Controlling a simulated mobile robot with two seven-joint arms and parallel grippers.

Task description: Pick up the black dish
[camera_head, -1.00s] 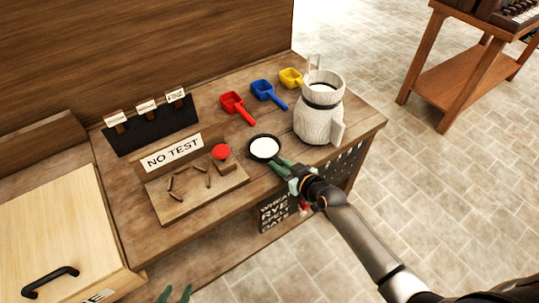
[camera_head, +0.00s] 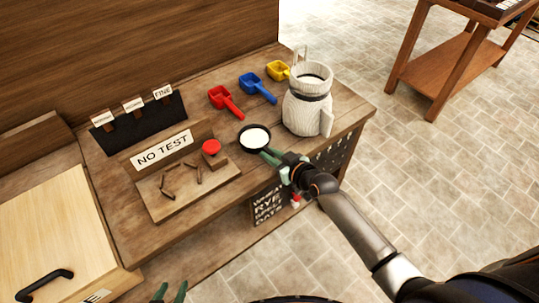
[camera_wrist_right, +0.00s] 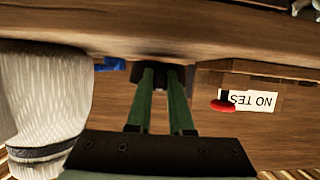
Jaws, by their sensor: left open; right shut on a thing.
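The black dish (camera_head: 243,143), round and shallow with white stuff in it, is near the front edge of the wooden bench, left of the white jug. My right gripper (camera_head: 268,156) is shut on the near rim of the dish. In the right wrist view its green fingers (camera_wrist_right: 160,76) close on a dark part, with most of the dish hidden. I cannot tell whether the dish is clear of the bench top. My left gripper (camera_head: 171,291) is open and empty at the bottom edge, only its fingertips showing.
The white ribbed jug (camera_head: 306,108) stands close on the right. Red (camera_head: 222,98), blue (camera_head: 254,85) and yellow (camera_head: 278,70) scoops lie behind. On the left is a board (camera_head: 190,192) with a red button (camera_head: 211,146) and a NO TEST sign (camera_head: 162,150).

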